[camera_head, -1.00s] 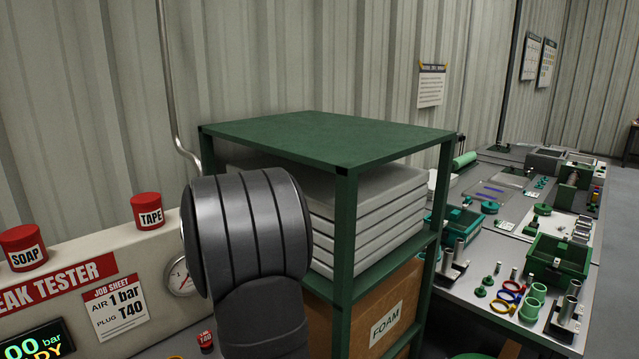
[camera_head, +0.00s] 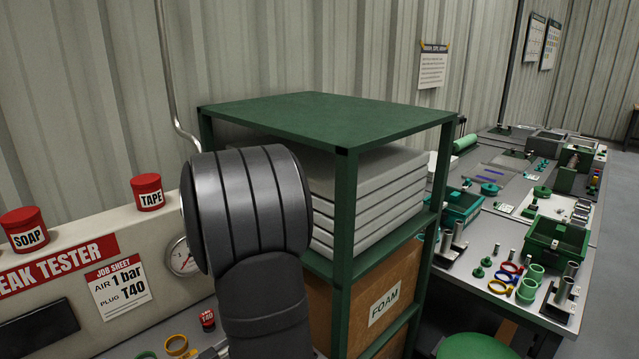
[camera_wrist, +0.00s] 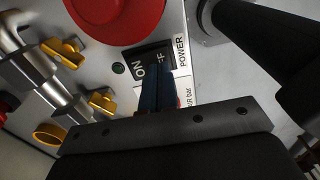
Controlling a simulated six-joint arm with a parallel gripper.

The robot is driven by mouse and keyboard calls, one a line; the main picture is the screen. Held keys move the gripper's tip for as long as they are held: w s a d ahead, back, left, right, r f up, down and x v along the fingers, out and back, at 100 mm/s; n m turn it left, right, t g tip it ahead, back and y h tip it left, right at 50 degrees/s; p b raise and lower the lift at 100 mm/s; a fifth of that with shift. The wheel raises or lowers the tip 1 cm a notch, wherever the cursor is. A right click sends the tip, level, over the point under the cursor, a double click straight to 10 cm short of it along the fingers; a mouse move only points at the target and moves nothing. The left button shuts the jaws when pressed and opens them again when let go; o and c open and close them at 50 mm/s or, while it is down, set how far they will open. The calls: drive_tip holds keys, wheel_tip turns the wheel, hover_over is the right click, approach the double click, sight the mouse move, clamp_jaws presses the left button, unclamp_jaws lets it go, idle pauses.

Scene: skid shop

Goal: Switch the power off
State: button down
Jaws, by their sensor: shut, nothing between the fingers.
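The black power switch (camera_wrist: 143,62), with white ON and OFF lettering, is in the wrist view beside the POWER label (camera_wrist: 180,52). My gripper (camera_wrist: 156,72) has its fingers shut and empty. Its fingertips are at the switch and cover part of the OFF side; I cannot tell whether they touch it. In the head view the leak tester (camera_head: 120,235) stands at left, and its display (camera_head: 38,329) is dark. My arm hides part of the tester, and my gripper does not show there.
A large red button (camera_wrist: 118,15) is close above the switch. Yellow-handled valves (camera_wrist: 65,50) on metal pipes are at left in the wrist view. A green shelf (camera_head: 345,200) with grey foam sheets stands right beside my arm. A pressure gauge (camera_head: 183,258) is left of my arm.

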wheel_tip(320, 180, up, 6)
drive_tip(key=shift+f, duration=0.1)
idle(0.5)
drive_tip(key=shift+f, duration=0.1)
drive_tip(key=shift+f, duration=3.4)
drive_tip(key=shift+r, duration=0.1)
drive_tip(key=shift+r, duration=0.1)
